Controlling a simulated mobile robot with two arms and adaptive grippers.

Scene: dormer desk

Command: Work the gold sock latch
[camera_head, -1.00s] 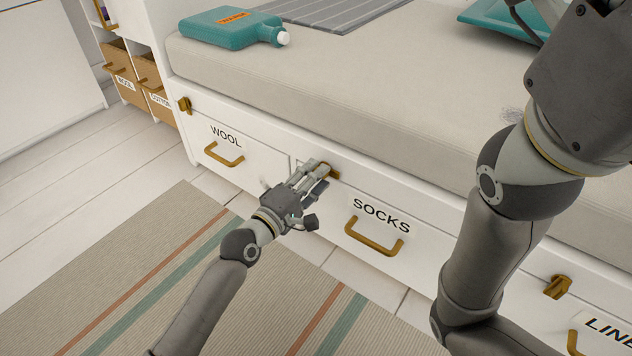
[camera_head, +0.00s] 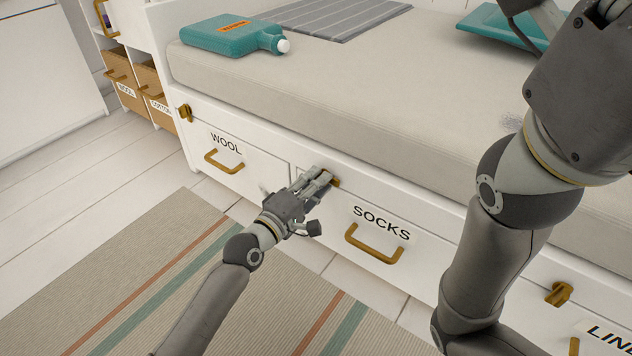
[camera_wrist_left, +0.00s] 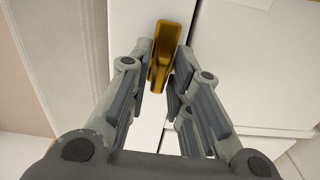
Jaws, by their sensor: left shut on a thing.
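The gold sock latch (camera_head: 334,182) sits at the upper left corner of the drawer labelled SOCKS (camera_head: 368,222), mostly hidden behind my left gripper (camera_head: 324,179) in the head view. In the left wrist view the latch (camera_wrist_left: 165,52) stands between the two fingertips of my left gripper (camera_wrist_left: 162,78). The gripper is shut on it, with one finger at each side of its lower end. The sock drawer looks closed. My right arm is at the right of the head view, but its gripper is not shown.
The WOOL drawer (camera_head: 235,157) with its gold latch (camera_head: 185,113) is at the left. Another gold latch (camera_head: 558,294) is at the lower right. A teal bottle (camera_head: 232,36) lies on the cushion (camera_head: 370,110). A striped rug (camera_head: 140,265) covers the floor in front.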

